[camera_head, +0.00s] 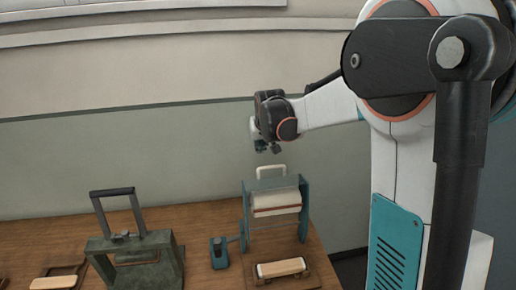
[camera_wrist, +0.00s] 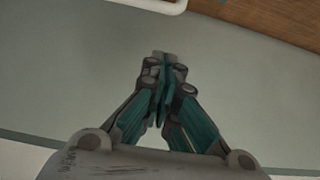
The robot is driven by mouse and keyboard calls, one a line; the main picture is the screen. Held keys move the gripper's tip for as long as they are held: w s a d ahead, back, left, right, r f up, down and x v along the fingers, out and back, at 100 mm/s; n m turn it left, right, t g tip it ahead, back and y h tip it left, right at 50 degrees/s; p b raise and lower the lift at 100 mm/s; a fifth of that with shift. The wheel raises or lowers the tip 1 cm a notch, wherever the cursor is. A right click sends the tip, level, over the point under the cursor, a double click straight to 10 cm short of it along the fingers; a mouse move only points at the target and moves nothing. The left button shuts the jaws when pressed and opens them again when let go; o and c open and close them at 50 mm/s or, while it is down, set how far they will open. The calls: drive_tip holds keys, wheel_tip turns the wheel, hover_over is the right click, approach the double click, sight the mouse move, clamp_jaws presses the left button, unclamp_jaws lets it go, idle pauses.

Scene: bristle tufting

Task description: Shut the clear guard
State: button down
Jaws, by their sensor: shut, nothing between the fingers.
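A teal upright frame (camera_head: 247,212) stands on the wooden bench. A pale panel with a red line (camera_head: 275,202), which looks like the clear guard, sits high between its posts. A white loop handle (camera_head: 272,168) rises above the panel. Part of a white bar, likely this handle, shows at the top edge of the wrist view (camera_wrist: 135,4). My gripper (camera_head: 268,147) is above the handle and apart from it, in front of the wall. In the wrist view my gripper (camera_wrist: 163,62) has its fingertips together with nothing between them.
A wood-topped block (camera_head: 281,267) lies below the frame. A small teal device (camera_head: 219,252) stands left of it. A grey-green machine (camera_head: 158,262) with a raised dark handle (camera_head: 112,192) is farther left. Another block (camera_head: 54,283) lies at the far left. The wall is behind.

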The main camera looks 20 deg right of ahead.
drive_tip(key=a+b+x, duration=0.1)
drive_tip(key=x, duration=0.7)
drive_tip(key=shift+s+d, duration=0.15)
drive_tip(key=shift+s, duration=1.65)
